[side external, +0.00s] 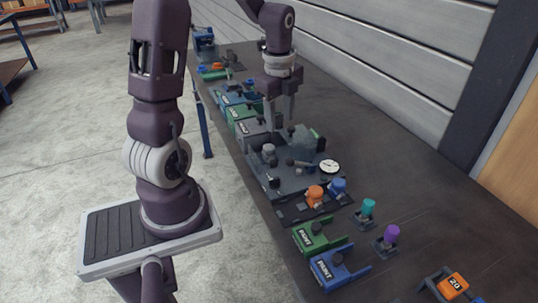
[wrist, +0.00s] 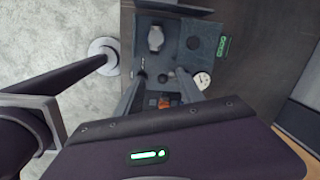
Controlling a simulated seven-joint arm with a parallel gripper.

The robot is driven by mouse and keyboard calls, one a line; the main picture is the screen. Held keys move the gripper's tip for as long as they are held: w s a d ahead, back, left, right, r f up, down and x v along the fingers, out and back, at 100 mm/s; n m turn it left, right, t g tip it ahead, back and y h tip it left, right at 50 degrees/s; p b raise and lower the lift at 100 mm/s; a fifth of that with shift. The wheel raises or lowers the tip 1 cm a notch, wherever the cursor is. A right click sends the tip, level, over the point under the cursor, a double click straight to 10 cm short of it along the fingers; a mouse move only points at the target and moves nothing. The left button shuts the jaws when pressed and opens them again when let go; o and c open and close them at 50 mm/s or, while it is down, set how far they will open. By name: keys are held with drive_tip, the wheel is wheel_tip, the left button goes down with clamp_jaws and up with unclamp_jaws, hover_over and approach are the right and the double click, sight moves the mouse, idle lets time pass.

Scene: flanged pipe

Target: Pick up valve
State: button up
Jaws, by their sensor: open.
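My gripper (side external: 281,126) is open above the grey fixture board (side external: 262,178), its fingers pointing down, with nothing seen between them. In the wrist view my gripper (wrist: 160,78) has its fingers apart, over small dark fittings. The board carries a grey rounded fitting (side external: 268,150), a dark horizontal fitting (side external: 299,164) and a black knob (side external: 274,182). I cannot tell for sure which of these is the valve. The grey fitting also shows in the wrist view (wrist: 155,38), beyond the fingertips.
A white dial gauge (side external: 329,167) is at the board's right. Orange (side external: 315,195) and blue (side external: 337,187) capped parts stand in front. A grey block (side external: 302,142) stands behind. Green (side external: 314,237) and blue (side external: 335,269) PRINT fixtures are nearer.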

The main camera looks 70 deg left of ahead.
sight(269, 146)
drive_tip(key=a+f+m, duration=0.1)
drive_tip(key=a+f, duration=0.1)
drive_tip(key=a+f+m, duration=0.1)
drive_tip(key=a+f, duration=0.1)
drive_tip(key=f, duration=0.1)
drive_tip(key=a+f+m+h, duration=0.1)
drive_tip(key=a+f, duration=0.1)
drive_tip(key=shift+s+f+m+g, duration=0.15)
drive_tip(key=shift+s+m+g, duration=0.2)
drive_tip(key=shift+m+g, duration=0.05)
wheel_tip(269, 146, down, 7)
drive_tip(key=shift+w+d+r, duration=0.1)
drive_tip(key=shift+w+d, duration=0.05)
clamp_jaws()
